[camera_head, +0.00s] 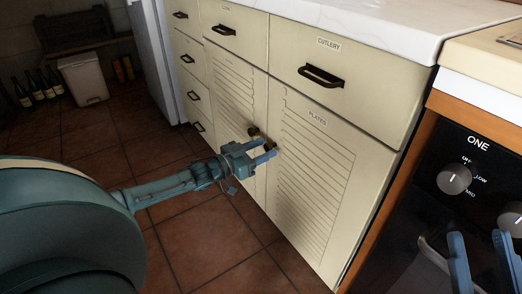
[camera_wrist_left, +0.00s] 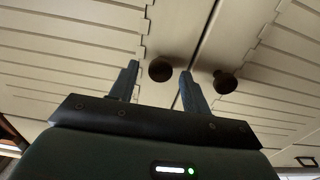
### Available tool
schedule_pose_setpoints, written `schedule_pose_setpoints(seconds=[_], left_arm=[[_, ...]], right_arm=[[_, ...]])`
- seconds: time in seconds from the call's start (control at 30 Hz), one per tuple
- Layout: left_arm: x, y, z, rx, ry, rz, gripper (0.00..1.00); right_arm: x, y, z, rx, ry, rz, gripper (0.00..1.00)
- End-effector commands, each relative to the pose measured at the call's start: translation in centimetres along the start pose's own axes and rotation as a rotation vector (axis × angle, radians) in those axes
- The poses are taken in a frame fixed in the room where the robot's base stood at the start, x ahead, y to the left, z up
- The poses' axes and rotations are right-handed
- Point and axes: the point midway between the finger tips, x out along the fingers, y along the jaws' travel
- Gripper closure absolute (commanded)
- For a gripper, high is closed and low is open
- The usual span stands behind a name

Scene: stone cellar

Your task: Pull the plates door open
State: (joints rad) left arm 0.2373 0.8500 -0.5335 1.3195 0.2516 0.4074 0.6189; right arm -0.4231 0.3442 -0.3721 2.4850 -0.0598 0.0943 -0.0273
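The plates door (camera_head: 314,170) is a cream slatted cupboard door with a "PLATES" label, and it looks shut. Its dark round knob (camera_head: 271,144) is at its upper left edge. My left gripper (camera_head: 262,152) is at this knob with its fingers apart. In the left wrist view the knob (camera_wrist_left: 161,69) sits between the two open fingers (camera_wrist_left: 158,86); I cannot tell whether they touch it. The neighbouring door's knob (camera_wrist_left: 225,82) is outside the fingers. My right gripper (camera_head: 482,262) is open and empty at the lower right, in front of the oven.
The cutlery drawer (camera_head: 345,65) is above the plates door, with a dark handle. The neighbouring slatted door (camera_head: 233,90) is to its left. A black oven (camera_head: 400,262) with knobs stands to the right. The tiled floor (camera_head: 215,235) before the cupboard is clear. Bottles and a bin (camera_head: 84,79) stand far left.

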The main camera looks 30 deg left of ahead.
Motion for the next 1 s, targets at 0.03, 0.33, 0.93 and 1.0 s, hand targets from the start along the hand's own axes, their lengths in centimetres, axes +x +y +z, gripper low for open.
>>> schedule_pose_setpoints(seconds=[0.03,0.33,0.93,1.0], left_arm=[[-0.01,0.01,0.01,0.0,0.0,0.0,0.57],[-0.03,0.02,0.01,-0.001,0.0,0.0,0.81],[-0.3,0.11,-0.08,-0.003,0.0,-0.007,1.0],[-0.67,0.19,-0.15,-0.004,-0.001,-0.017,1.0]], right_arm=[[-0.01,0.0,0.01,0.0,0.0,0.0,0.64],[-0.01,-0.01,0.04,0.001,-0.001,0.0,0.64],[0.17,0.07,-0.22,0.005,-0.007,0.0,0.64],[0.24,0.09,-0.3,0.016,-0.023,0.001,0.64]])
